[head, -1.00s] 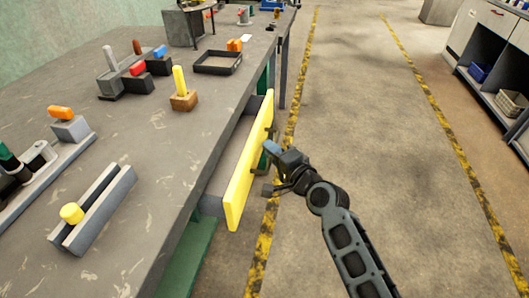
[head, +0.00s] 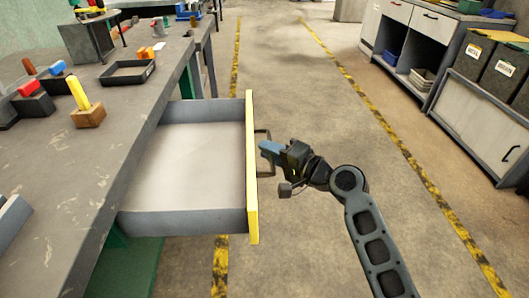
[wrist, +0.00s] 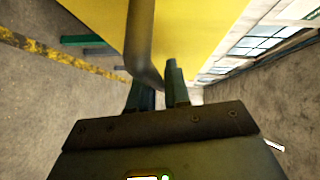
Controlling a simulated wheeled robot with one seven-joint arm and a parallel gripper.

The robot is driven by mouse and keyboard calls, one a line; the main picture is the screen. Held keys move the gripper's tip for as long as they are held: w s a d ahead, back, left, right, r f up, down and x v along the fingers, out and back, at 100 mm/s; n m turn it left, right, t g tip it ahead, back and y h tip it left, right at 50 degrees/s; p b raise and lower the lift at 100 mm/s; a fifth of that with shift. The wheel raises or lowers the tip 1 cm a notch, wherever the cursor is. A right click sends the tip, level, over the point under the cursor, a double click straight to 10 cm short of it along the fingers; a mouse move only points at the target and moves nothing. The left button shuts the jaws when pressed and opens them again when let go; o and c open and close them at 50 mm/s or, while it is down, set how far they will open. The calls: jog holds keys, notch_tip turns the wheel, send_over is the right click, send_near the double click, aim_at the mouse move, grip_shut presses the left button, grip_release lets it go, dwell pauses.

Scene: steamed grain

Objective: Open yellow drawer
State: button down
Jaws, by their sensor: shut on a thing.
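The yellow drawer front (head: 251,190) stands well out from the workbench in the head view. The drawer's grey box behind it is empty (head: 195,165). A dark handle (head: 266,135) sticks out from the front. My gripper (head: 268,152) is at the handle, to the right of the front. In the wrist view the yellow front (wrist: 205,30) fills the upper middle, and the dark handle bar (wrist: 141,45) runs down between my gripper's fingers (wrist: 160,92). The fingers are shut on the handle.
The grey workbench (head: 105,135) lies to the left, with a black tray (head: 128,72) and a wooden block with a yellow peg (head: 85,105) on it. Grey cabinets (head: 475,130) stand at the right. The floor between is clear, with yellow-black stripes.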

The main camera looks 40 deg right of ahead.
jog(key=c, duration=1.2)
grip_release()
jog(key=shift+s, duration=0.1)
jog(key=s+d+r, duration=0.1)
jog(key=s, duration=0.6)
jog(key=shift+s, duration=0.2)
jog(key=shift+s, duration=0.1)
